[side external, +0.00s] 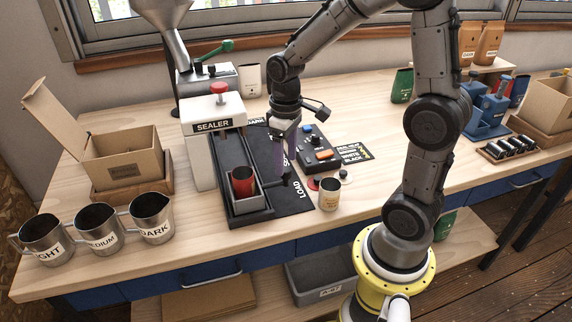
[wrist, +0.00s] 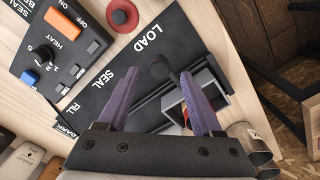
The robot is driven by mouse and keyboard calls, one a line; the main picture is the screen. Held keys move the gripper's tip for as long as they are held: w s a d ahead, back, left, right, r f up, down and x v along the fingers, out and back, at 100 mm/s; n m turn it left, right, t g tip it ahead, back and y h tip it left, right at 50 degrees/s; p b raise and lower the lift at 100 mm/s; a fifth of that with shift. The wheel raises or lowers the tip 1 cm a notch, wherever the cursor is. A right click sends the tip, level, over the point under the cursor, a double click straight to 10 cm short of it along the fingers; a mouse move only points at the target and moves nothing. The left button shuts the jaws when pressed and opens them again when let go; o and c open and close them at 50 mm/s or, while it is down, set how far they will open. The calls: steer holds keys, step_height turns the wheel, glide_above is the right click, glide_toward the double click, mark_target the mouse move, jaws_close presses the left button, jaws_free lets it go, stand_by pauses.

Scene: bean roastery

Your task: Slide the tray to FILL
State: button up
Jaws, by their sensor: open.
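The tray (side external: 249,205) is a grey open box at the front end of the dark track, beside the LOAD label, with a red bag (side external: 242,182) upright in it. In the wrist view the tray (wrist: 173,114) is partly hidden behind my right-hand finger. A black round knob (wrist: 160,67) shows between my fingertips there. My gripper (side external: 285,172) has purple fingers and points down over the label mat, right of the tray. It is open, with its fingers (wrist: 164,76) on either side of the knob; contact cannot be told. The FILL label (wrist: 70,108) is at the track's far end.
The white sealer (side external: 199,150) with a red knob stands left of the track. A control box (side external: 312,152) and a small cup (side external: 330,193) stand to the right. Several metal cups (side external: 98,228) and an open carton (side external: 125,160) are at the left.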

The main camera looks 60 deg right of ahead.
steer(key=shift+f, duration=1.25)
jaws_close()
steer(key=shift+r, duration=0.1)
stand_by(0.4)
